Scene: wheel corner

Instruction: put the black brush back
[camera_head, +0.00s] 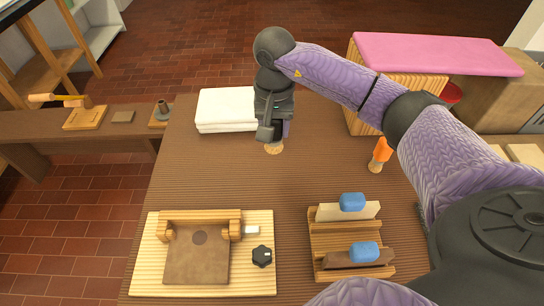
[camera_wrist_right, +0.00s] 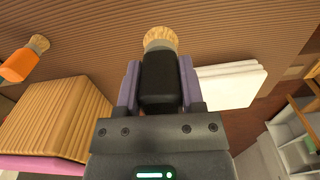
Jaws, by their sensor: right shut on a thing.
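The black brush, with a black handle (camera_wrist_right: 158,80) and round tan bristles (camera_head: 274,148), is between the fingers of my right gripper (camera_head: 272,132). In the right wrist view, the two purple fingers of my right gripper (camera_wrist_right: 160,88) are shut on the handle, and the bristles (camera_wrist_right: 160,38) point away from the palm. The brush is over the middle of the brown table (camera_head: 215,175); I cannot tell whether the bristles touch it. My left gripper is not in view.
A white folded stack (camera_head: 226,108) lies just left of my right gripper. A pink-topped ribbed wooden block (camera_head: 435,52) is at the back right. A wooden board with a clamp (camera_head: 265,225) and a rack with blue-handled scrapers (camera_head: 318,240) are at the front. The table's middle is clear.

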